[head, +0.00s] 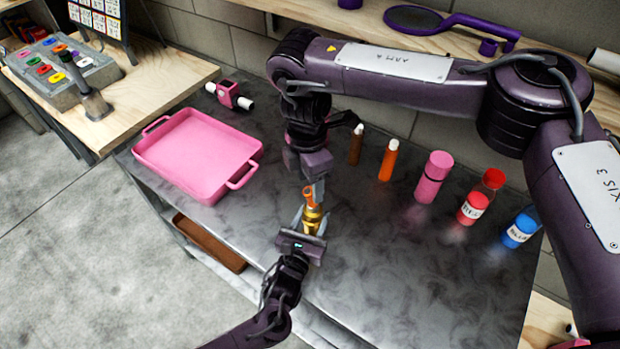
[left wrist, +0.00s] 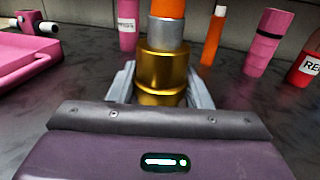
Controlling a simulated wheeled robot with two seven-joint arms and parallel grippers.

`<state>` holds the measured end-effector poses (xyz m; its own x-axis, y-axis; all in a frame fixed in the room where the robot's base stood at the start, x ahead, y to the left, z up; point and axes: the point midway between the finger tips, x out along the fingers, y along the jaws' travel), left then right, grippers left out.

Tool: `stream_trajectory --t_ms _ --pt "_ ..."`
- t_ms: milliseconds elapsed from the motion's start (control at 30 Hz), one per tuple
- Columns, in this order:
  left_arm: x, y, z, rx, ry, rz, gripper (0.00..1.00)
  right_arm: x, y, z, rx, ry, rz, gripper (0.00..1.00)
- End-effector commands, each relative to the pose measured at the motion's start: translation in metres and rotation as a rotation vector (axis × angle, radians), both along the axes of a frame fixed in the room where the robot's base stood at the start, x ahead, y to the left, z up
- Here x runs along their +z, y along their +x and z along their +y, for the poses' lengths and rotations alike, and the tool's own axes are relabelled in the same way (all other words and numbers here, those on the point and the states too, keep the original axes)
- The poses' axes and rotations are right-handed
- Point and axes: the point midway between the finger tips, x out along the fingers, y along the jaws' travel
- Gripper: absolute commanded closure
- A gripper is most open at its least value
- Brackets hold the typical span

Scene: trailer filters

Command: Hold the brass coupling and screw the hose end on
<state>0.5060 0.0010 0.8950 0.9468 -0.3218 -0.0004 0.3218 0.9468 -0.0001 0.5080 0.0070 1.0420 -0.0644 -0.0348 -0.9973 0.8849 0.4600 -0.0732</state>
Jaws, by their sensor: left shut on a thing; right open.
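The brass coupling (head: 311,219) stands upright on the grey table, and my left gripper (head: 306,230) is shut on it from the near side. In the left wrist view the brass coupling (left wrist: 162,75) sits between the two grey fingers. The orange hose end (head: 309,194) with a silver collar (left wrist: 168,32) rests on top of the coupling, in line with it. Whether its thread is engaged cannot be seen. My right gripper (head: 317,187) is open just above and at the hose end, pointing down. Its fingers are partly hidden.
A pink tray (head: 196,155) lies to the left, with a pink tape-like holder (head: 229,96) behind it. The front right tabletop is clear.

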Motion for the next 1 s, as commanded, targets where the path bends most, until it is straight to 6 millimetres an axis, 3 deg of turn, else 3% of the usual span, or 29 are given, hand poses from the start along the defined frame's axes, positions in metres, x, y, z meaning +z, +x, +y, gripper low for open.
stream_trajectory --t_ms 100,500,667,1000 --pt "0.0 0.0 0.0 0.0 0.0 0.001 1.0 0.006 0.002 -0.001 0.081 0.008 -0.008 0.34" --pt "0.0 0.0 0.0 0.0 0.0 0.0 1.0 0.036 0.002 -0.007 0.703 0.052 -0.043 0.34" --pt "0.0 0.0 0.0 0.0 0.0 0.0 1.0 0.039 0.002 -0.007 0.782 0.057 -0.047 0.34" --pt "0.0 0.0 0.0 0.0 0.0 0.0 1.0 0.037 0.001 -0.007 0.783 0.057 -0.046 0.34"
